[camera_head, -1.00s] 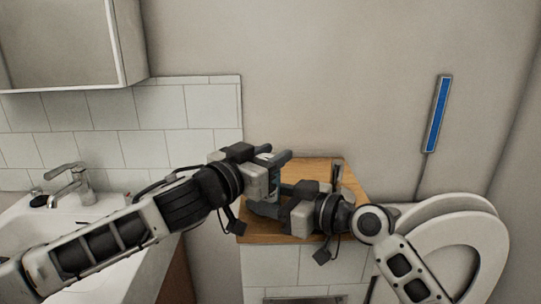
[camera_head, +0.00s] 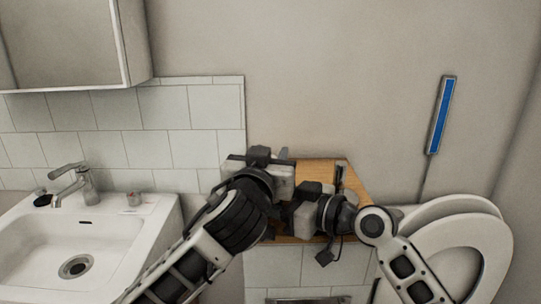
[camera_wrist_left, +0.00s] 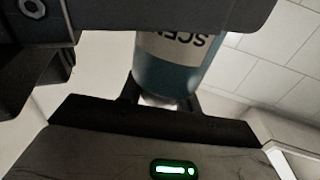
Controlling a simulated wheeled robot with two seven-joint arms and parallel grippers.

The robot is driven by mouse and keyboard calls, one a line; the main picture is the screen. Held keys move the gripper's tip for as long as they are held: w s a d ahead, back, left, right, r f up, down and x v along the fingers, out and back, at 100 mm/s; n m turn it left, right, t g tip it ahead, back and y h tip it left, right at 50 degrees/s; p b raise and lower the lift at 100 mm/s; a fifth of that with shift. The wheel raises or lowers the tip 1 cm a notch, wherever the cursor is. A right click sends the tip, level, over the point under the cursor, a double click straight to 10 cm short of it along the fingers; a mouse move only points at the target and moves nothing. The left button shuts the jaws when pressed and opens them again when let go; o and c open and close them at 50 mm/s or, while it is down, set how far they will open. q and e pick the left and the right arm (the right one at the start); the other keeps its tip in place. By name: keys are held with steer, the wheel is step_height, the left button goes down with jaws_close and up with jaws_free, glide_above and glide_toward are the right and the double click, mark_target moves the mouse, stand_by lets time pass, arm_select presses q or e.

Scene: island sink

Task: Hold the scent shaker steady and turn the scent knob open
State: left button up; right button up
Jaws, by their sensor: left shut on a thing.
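The scent shaker (camera_wrist_left: 176,62) is a blue bottle with a white label reading "SCEN" upside down in the left wrist view. My left gripper (camera_wrist_left: 160,100) is shut at the bottle's end near its palm, on the scent knob, a pale piece between the dark fingers. In the head view my left gripper (camera_head: 272,170) is left of and beyond my right gripper (camera_head: 296,205). The right gripper's fingertips are hidden there, so its grip cannot be made out. Dark hardware covers the shaker's other end in the wrist view. The shaker is hidden in the head view.
A wooden ledge (camera_head: 318,171) lies under and behind the grippers against the wall. A white sink (camera_head: 40,240) with a faucet (camera_head: 75,183) is at left. A toilet with raised seat (camera_head: 455,260) is at right. A mirror cabinet (camera_head: 65,45) hangs upper left.

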arm_select(q)
steer(key=o, duration=1)
steer(key=v, duration=1.2)
